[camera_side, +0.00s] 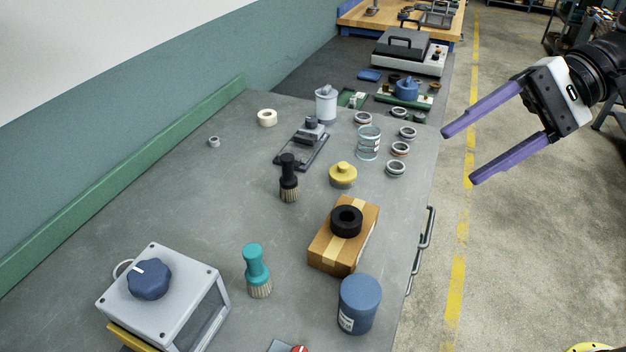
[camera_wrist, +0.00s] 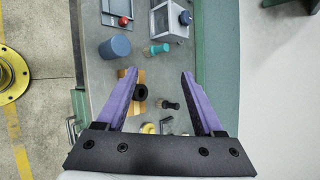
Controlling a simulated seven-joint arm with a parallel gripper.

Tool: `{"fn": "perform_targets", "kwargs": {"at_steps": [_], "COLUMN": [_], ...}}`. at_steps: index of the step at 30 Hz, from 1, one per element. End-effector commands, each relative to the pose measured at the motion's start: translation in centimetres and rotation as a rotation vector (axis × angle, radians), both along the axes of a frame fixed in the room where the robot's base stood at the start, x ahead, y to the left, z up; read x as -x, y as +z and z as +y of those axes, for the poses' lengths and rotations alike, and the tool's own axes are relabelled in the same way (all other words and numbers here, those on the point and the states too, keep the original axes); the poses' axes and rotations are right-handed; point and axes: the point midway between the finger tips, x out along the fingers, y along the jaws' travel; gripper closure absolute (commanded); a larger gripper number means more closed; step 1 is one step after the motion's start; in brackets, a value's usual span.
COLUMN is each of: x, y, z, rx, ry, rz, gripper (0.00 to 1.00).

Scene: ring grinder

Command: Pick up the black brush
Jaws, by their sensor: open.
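The black brush (camera_side: 289,178) stands upright on its pale bristles near the middle of the grey bench in the side view. In the wrist view the black brush (camera_wrist: 168,103) shows between my two purple fingers, a good way below them. My gripper (camera_side: 460,157) is at the upper right of the side view, raised and beyond the bench's right edge. In the wrist view my gripper (camera_wrist: 159,74) has its fingers wide apart with nothing held. A teal brush (camera_side: 256,271) of similar shape stands nearer the front; it also shows in the wrist view (camera_wrist: 157,49).
A cardboard box (camera_side: 329,246) carries a black ring (camera_side: 347,221). A blue canister (camera_side: 359,305) and grey knob box (camera_side: 195,299) stand in front. A yellow-topped piece (camera_side: 343,174), a dark holder (camera_side: 302,146), a glass jar (camera_side: 368,143) and several rings stand behind or right. Bench left of the brush is clear.

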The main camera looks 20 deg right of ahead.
Motion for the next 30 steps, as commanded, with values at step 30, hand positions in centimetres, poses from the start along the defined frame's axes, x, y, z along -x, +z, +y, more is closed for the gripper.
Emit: {"fn": "perform_targets", "kwargs": {"at_steps": [30], "x": [-28.2], "y": [-22.6], "z": [3.6], "rx": [-0.820], "ry": [-0.392], "rz": [0.829], "gripper": [0.31]}}
